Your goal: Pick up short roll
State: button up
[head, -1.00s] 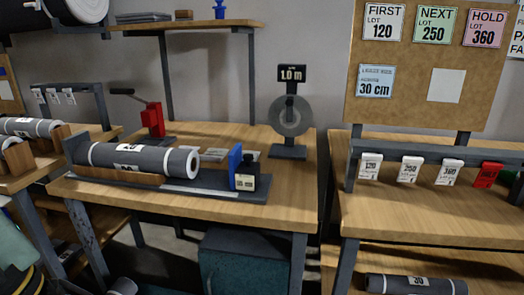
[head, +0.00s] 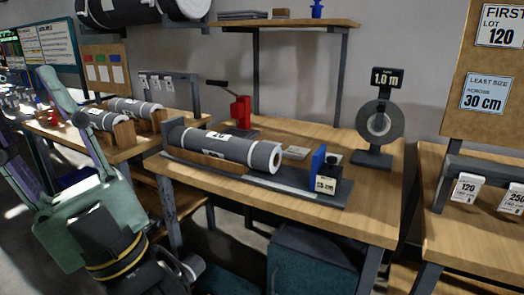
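Several dark grey rolls with white label bands are in view. One roll (head: 225,147) lies on a wooden cradle on the middle bench, its white core end facing right. Two more rolls (head: 100,118) (head: 135,107) lie on the bench to the left. I cannot tell by label which is the short roll. My green arm reaches down at the lower left. My gripper (head: 160,278) is a dark shape at the bottom edge; its fingers are not clear.
The middle bench (head: 345,220) also holds a red clamp (head: 240,112), a blue stop block (head: 318,160) and a tape wheel stand (head: 379,120). A teal cabinet (head: 310,262) stands below. A right bench (head: 440,225) carries tags. Large rolls (head: 120,10) hang above.

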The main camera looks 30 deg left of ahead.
aim_at(263, 156)
jog(key=u, duration=2.2)
jog(key=i+l+z, duration=0.1)
jog(key=l, duration=0.3)
jog(key=i+l+z, duration=0.1)
jog(key=i+l, duration=0.15)
jog(key=l, duration=0.15)
jog(key=i+l+z, duration=0.1)
jog(key=l, duration=0.25)
jog(key=i+l+z, duration=0.1)
jog(key=i+l, duration=0.2)
